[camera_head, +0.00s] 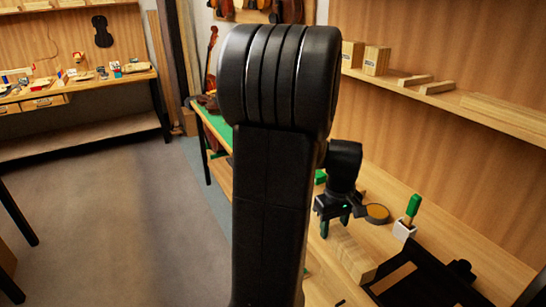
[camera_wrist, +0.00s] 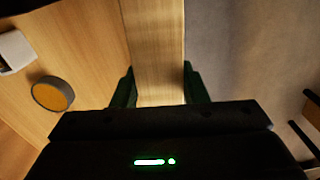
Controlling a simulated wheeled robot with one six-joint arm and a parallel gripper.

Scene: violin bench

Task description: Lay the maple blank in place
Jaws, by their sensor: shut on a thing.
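The maple blank (camera_wrist: 156,45) is a pale, straight-sided wooden piece in the wrist view. It runs from between my fingers to the top edge of that view. My gripper (camera_wrist: 158,88) has a dark green finger on each side of it and is shut on it. In the head view my gripper (camera_head: 335,222) points down over the bench on the right. Pale wood (camera_head: 352,258) reaches from below the fingers toward the camera and looks like the blank. My own arm hides much of the bench, and I cannot tell whether the blank touches anything beneath.
A round orange-topped disc (camera_head: 377,213) lies beside my gripper. A white cup (camera_head: 404,229) with a green-handled tool stands to its right. A black tray-like object (camera_head: 435,278) is at the lower right. A shelf (camera_head: 490,107) with wood blocks runs above. Open floor (camera_head: 120,215) lies left.

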